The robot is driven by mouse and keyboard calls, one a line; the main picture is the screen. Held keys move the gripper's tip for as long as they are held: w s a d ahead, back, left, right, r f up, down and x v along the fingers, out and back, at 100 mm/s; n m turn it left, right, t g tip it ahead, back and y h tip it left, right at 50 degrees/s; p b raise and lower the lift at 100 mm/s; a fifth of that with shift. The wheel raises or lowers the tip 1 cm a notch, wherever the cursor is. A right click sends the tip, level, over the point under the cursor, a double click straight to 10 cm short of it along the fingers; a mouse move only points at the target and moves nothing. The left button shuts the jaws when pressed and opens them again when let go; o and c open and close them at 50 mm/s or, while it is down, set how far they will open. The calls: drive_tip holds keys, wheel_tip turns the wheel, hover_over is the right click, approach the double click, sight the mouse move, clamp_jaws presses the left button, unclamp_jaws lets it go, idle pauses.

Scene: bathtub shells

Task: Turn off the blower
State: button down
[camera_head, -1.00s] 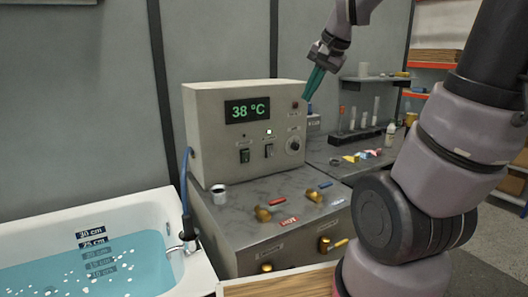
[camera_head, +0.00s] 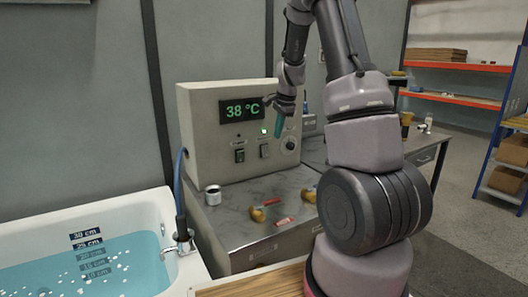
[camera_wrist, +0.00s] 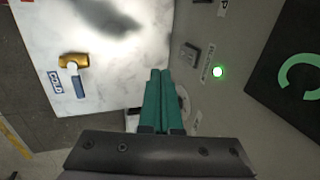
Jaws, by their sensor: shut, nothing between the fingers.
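The grey control box (camera_head: 200,125) stands on the counter with a display (camera_head: 243,110) reading 38 °C. Below it are a left rocker switch (camera_head: 240,156), a right rocker switch (camera_head: 264,151) and a round knob (camera_head: 290,145). A small light (camera_head: 264,131) above the right switch glows green; the lit light also shows in the wrist view (camera_wrist: 217,72), near a rocker switch (camera_wrist: 190,54). Labels are too small to read surely. My gripper (camera_head: 279,134), with teal fingers, is shut and empty before the panel's right part. In the wrist view its fingertips (camera_wrist: 160,73) cover part of the panel; contact cannot be told.
The bathtub (camera_head: 130,215) with water is at the left. A metal cup (camera_head: 213,195) and brass valves (camera_head: 258,214) are on the counter. The brass cold valve (camera_wrist: 73,62) shows in the wrist view. Shelves (camera_head: 450,64) stand at the back right.

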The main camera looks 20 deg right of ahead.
sight(265, 151)
idle(0.3)
drive_tip(key=w+a+f, duration=0.1)
drive_tip(key=w+f, duration=0.6)
drive_tip(key=f, duration=0.3)
drive_tip(key=shift+a, duration=0.2)
drive_tip(key=shift+w+f, duration=0.1)
drive_tip(key=shift+w, duration=0.15)
idle(0.3)
